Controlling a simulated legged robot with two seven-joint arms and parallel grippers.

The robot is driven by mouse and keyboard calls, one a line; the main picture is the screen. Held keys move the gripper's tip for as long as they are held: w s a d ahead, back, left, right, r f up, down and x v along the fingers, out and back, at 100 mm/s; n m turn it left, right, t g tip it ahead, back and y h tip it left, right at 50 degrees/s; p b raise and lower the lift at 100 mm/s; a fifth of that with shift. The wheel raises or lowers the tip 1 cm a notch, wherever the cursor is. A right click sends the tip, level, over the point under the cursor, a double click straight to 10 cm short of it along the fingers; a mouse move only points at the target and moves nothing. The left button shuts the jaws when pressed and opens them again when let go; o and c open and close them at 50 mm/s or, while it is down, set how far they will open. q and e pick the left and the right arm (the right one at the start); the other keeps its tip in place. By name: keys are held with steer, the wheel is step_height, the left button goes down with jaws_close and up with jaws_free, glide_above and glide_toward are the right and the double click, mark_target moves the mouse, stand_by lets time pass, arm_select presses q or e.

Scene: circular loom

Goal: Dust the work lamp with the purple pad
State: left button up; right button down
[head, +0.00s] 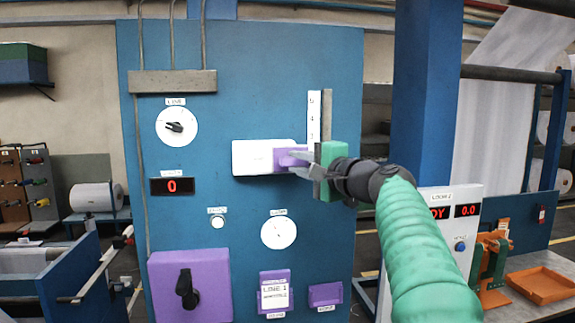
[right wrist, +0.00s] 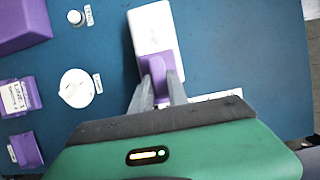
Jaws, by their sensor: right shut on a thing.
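The work lamp, by its look a white box-like fixture (head: 258,157), is on the blue panel just right of the middle. It also shows at the top of the right wrist view (right wrist: 152,25). My right gripper (head: 298,160) is shut on the purple pad (head: 284,159), which lies between its grey fingers in the right wrist view (right wrist: 169,66). The pad overlaps the right end of the white lamp in the head view; I cannot tell whether they touch. The pad and fingers hide part of that end. My left gripper is not in view.
The blue panel (head: 225,70) carries a dial knob (head: 176,127), a red display (head: 172,186), a round gauge (head: 279,232) and a purple switch box (head: 190,287). A white scale strip (head: 314,115) stands above the gripper.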

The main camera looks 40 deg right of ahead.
mark_target(285, 163)
steer(key=shift+s+d, duration=0.25)
steer(key=shift+d, duration=0.1)
steer(key=shift+w+a, duration=0.55)
steer(key=shift+a, duration=0.3)
steer(key=shift+w+a, duration=0.55)
steer(key=shift+a, duration=0.3)
steer(key=shift+w+a, duration=0.35)
steer(key=shift+a, duration=0.25)
steer(key=shift+w+a, duration=0.35)
steer(key=shift+a, duration=0.25)
steer(key=shift+w+a, duration=0.5)
steer(key=shift+a, duration=0.3)
steer(key=shift+w+a, duration=0.45)
steer(key=shift+a, duration=0.3)
steer(key=shift+w+a+r+p, duration=0.1)
steer(key=shift+w+a+p, duration=0.2)
steer(key=shift+a, duration=0.2)
steer(key=shift+w+a+p, duration=0.25)
steer(key=shift+a+p, duration=0.05)
steer(key=shift+a, duration=0.15)
steer(key=shift+w+a, duration=0.3)
steer(key=shift+a, duration=0.1)
